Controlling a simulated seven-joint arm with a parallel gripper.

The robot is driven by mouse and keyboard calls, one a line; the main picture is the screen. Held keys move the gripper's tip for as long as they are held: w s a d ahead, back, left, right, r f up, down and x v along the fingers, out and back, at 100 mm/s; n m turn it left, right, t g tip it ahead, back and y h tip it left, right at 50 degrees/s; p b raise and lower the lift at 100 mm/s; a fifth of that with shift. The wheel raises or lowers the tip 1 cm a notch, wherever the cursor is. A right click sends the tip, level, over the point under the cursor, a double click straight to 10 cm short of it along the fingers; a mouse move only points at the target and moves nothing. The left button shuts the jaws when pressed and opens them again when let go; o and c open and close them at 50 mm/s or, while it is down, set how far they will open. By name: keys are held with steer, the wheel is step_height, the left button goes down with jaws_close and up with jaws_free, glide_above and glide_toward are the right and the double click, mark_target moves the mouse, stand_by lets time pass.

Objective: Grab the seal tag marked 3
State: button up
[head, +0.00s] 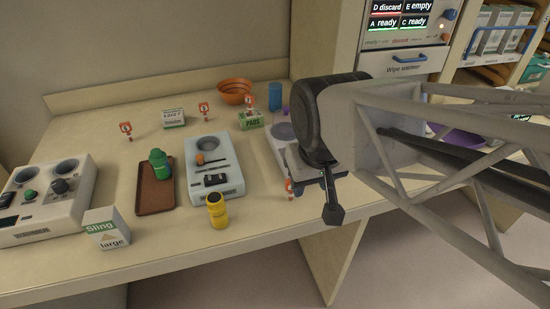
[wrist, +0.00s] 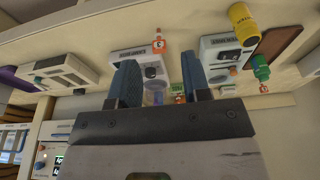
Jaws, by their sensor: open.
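Several small orange-and-white seal tags stand on the counter in the head view. One is at the left back (head: 126,130), one behind the white device (head: 204,110), one by the green pads box (head: 250,102), and one near the front edge (head: 289,188). Their numbers are too small to read surely, so I cannot tell which is marked 3. My gripper (head: 333,205) is just right of the front-edge tag in the head view. In the wrist view my gripper (wrist: 160,76) has its blue fingers apart and empty; an orange tag (wrist: 159,42) shows beyond them, between their directions.
A white device with an orange knob (head: 214,165), a yellow bottle (head: 218,210), a brown tray (head: 155,190) with a green bottle, and a sling box (head: 106,228) crowd the front. An orange bowl (head: 235,91) and blue cup (head: 275,95) stand behind. Bare counter lies at the back left.

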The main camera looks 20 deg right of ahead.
steer(key=shift+o, duration=0.4)
steer(key=o, duration=0.4)
steer(key=t, duration=0.9)
glide_toward(291, 190)
steer(key=w+r, duration=0.1)
steer(key=w, duration=0.2)
steer(key=shift+w+d+f+m+t+h, duration=0.15)
steer(key=shift+w+f+m+t+h, duration=0.25)
steer(key=shift+f+t, duration=0.5)
steer(key=shift+r, duration=0.15)
steer(key=shift+x, duration=1.35)
